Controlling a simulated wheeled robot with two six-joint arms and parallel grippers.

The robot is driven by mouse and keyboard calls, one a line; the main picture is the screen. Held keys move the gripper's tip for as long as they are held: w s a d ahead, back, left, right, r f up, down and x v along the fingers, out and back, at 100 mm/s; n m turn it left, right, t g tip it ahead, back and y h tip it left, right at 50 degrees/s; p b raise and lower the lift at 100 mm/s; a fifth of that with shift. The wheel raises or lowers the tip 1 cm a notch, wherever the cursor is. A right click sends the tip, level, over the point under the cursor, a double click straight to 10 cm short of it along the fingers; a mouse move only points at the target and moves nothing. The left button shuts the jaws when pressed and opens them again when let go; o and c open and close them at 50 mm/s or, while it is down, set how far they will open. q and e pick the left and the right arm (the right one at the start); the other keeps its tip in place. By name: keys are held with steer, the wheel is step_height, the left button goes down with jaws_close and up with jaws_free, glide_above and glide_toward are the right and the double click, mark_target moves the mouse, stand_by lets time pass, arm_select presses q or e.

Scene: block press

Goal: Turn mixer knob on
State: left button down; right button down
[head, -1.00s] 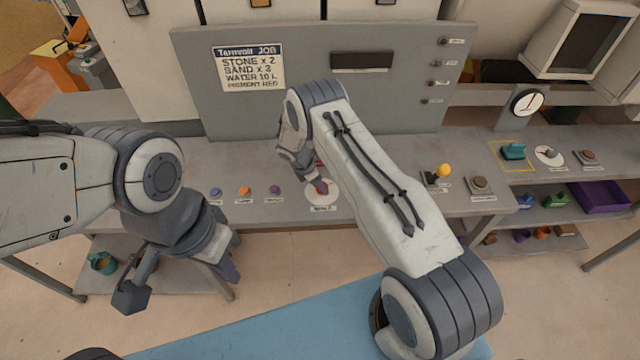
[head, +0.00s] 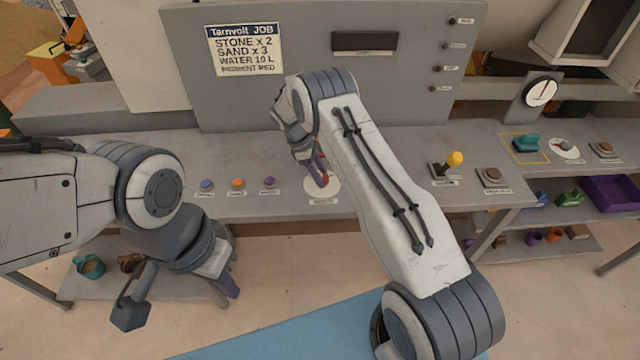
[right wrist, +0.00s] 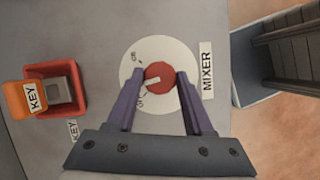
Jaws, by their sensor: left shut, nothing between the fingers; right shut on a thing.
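The red mixer knob (right wrist: 159,75) sits on a round white dial plate (right wrist: 135,119) beside a MIXER label in the right wrist view. Its white pointer mark lies toward the left and slightly down, near small lettering that I cannot read surely. My right gripper (right wrist: 160,88) is shut on the knob, a finger on each side. In the head view the right gripper (head: 322,177) reaches down to the white plate (head: 331,191), and the arm hides part of it. My left gripper (head: 228,285) is shut and empty, in front of the bench's front edge.
A red key box (right wrist: 62,95) with an orange KEY cover stands beside the dial. Blue, orange and purple buttons (head: 238,184) line the bench to the left. A job sign (head: 245,50) hangs behind.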

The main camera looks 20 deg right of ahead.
steer(key=m+b, duration=0.1)
steer(key=m+g+b, duration=0.1)
steer(key=m, duration=0.1)
steer(key=shift+w+f+y+b, duration=0.15)
steer(key=shift+f+y+b, duration=0.1)
steer(key=shift+y+b, duration=0.15)
steer(key=m+b, duration=0.2)
steer(key=shift+r+m+g+y, duration=0.1)
steer(key=shift+m+g+y, duration=0.2)
steer(key=m+y+b, duration=0.1)
steer(key=m, duration=0.1)
steer(key=shift+d+r+m, duration=0.1)
steer(key=shift+d+m, duration=0.05)
steer(key=shift+m, duration=0.15)
steer(key=shift+w+r+m+g+y+b, duration=0.1)
steer(key=shift+m+g+y+b, duration=0.35)
steer(key=shift+m, duration=1.05)
steer(key=shift+c, duration=1.5)
jaws_free()
steer(key=shift+d+r, duration=0.1)
